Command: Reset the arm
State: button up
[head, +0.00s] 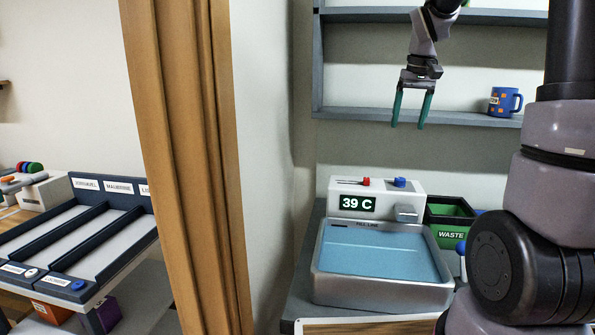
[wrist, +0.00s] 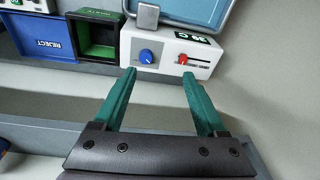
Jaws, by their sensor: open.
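My gripper (head: 411,110) hangs in the air in front of the grey wall shelf in the head view, above the white control box with the 39 C display. Its two green fingers point down and stand apart with nothing between them. In the wrist view the open fingers of my gripper (wrist: 158,90) show over the control box (wrist: 172,52), which has a blue knob and a red slider. My arm comes in from the right of the head view.
A water basin (head: 330,290) stands below the gripper, with a green WASTE bin (head: 451,235) to its right. A blue mug (head: 504,101) sits on the shelf (head: 350,114). A blue REJECT bin (wrist: 45,38) shows in the wrist view. A wooden post (head: 185,150) stands left.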

jog(key=s+a+r+m+t, duration=0.1)
jog(key=s+a+r+t, duration=0.1)
jog(key=s, duration=0.9)
jog(key=s+a+r+m+t+y, duration=0.1)
jog(key=s+a+r+m+t, duration=0.1)
jog(key=s, duration=0.9)
jog(key=shift+s+a+r+t+y, duration=0.15)
jog(key=shift+a+r+t+y, duration=0.15)
jog(key=shift+a+r+t, duration=0.25)
